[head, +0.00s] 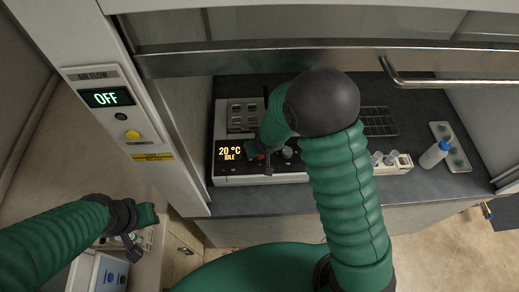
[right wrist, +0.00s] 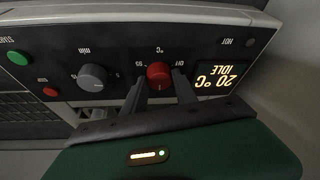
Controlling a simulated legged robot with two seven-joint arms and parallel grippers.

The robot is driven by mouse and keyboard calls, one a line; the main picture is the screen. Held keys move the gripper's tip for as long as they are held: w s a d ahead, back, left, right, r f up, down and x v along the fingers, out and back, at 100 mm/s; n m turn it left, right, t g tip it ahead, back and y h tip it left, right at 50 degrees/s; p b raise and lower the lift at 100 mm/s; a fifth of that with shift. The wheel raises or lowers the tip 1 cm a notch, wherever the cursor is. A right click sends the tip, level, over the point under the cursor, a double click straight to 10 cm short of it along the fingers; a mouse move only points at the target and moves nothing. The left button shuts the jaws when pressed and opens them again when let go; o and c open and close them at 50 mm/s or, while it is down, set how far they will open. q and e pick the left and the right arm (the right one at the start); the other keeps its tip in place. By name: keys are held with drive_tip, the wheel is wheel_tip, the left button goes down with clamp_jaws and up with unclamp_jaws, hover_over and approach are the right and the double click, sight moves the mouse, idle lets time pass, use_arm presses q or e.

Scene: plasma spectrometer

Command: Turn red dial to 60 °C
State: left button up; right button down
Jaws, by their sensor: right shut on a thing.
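The red dial (right wrist: 158,73) sits on the dark front panel of the heating device, with a °C scale around it. In the head view only a bit of its red edge (head: 260,157) shows beside my gripper. My right gripper (right wrist: 160,88) is shut on the red dial, one finger on each side. In the head view my right gripper (head: 266,158) is at the panel, partly hidden by its own wrist. The display (head: 229,153) reads 20 °C IDLE. My left gripper (head: 143,232) hangs at the lower left, away from the device; its jaw opening is unclear.
A grey min dial (right wrist: 92,77), a green button (right wrist: 18,57) and a smaller red button (right wrist: 50,92) share the panel. A squeeze bottle (head: 435,153) stands at the right. The fume hood sash (head: 250,60) spans above.

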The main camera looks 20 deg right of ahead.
drive_tip(key=c, duration=1)
unclamp_jaws()
drive_tip(key=shift+r, duration=0.1)
drive_tip(key=p+v, duration=0.1)
drive_tip(key=v, duration=1.5)
drive_tip(key=shift+s+a+r, duration=0.1)
drive_tip(key=shift+s+r, duration=0.15)
